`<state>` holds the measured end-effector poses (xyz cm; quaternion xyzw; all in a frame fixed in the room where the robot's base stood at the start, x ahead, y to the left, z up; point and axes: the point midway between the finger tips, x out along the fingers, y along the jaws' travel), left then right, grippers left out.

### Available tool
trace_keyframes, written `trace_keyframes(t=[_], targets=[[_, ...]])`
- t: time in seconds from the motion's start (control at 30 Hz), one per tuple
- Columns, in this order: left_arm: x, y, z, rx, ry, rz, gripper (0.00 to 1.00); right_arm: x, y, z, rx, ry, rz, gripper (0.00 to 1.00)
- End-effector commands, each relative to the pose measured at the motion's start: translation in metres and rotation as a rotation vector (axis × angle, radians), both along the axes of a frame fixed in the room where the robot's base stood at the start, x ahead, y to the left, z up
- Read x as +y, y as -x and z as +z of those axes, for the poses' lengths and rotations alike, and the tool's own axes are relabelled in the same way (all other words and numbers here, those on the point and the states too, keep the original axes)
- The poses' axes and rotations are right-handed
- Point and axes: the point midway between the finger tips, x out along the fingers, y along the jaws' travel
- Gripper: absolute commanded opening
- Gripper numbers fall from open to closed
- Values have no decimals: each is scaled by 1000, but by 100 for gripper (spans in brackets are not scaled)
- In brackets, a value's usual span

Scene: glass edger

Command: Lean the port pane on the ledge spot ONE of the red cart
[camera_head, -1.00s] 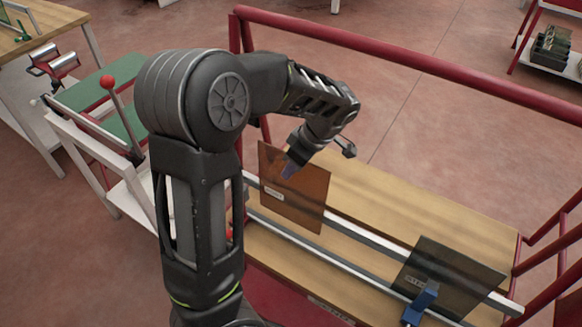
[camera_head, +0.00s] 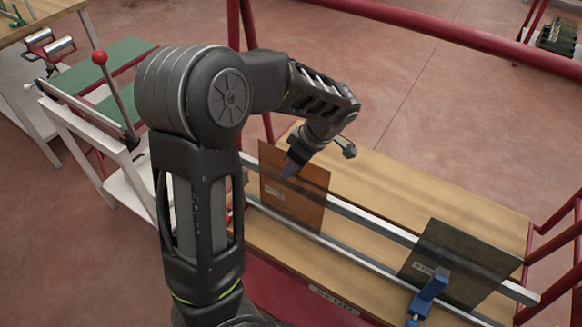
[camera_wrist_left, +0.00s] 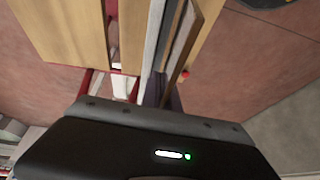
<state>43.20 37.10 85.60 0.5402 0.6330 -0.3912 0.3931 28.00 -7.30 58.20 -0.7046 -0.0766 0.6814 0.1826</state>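An amber-brown pane (camera_head: 306,208) with a small pale label stands near upright at the left part of the red cart (camera_head: 400,30). The label is too small to read. My left gripper (camera_head: 290,168) is at the pane's upper part and appears shut on it. In the left wrist view the pane (camera_wrist_left: 186,42) shows nearly edge-on at the dark fingers (camera_wrist_left: 160,92). Whether its lower edge touches the cart's wooden deck (camera_head: 420,200) is unclear. A dark green pane (camera_head: 475,258) leans at the right end of the rails. My right gripper is not in view.
Two metal rails (camera_head: 370,231) run along the deck. A blue clamp-like piece (camera_head: 428,292) stands before the dark pane. The cart's red top bar and side posts surround the deck. A green-topped machine (camera_head: 125,55) with a red-knobbed lever stands left. Deck between the panes is clear.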

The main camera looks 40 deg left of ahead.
Motion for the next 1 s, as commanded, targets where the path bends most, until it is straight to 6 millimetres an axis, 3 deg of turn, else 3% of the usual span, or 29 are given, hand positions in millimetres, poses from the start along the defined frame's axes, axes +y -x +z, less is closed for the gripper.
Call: trace_keyframes(t=[1.0], targets=[[0,0,-7,-2,0,0,0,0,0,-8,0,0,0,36]])
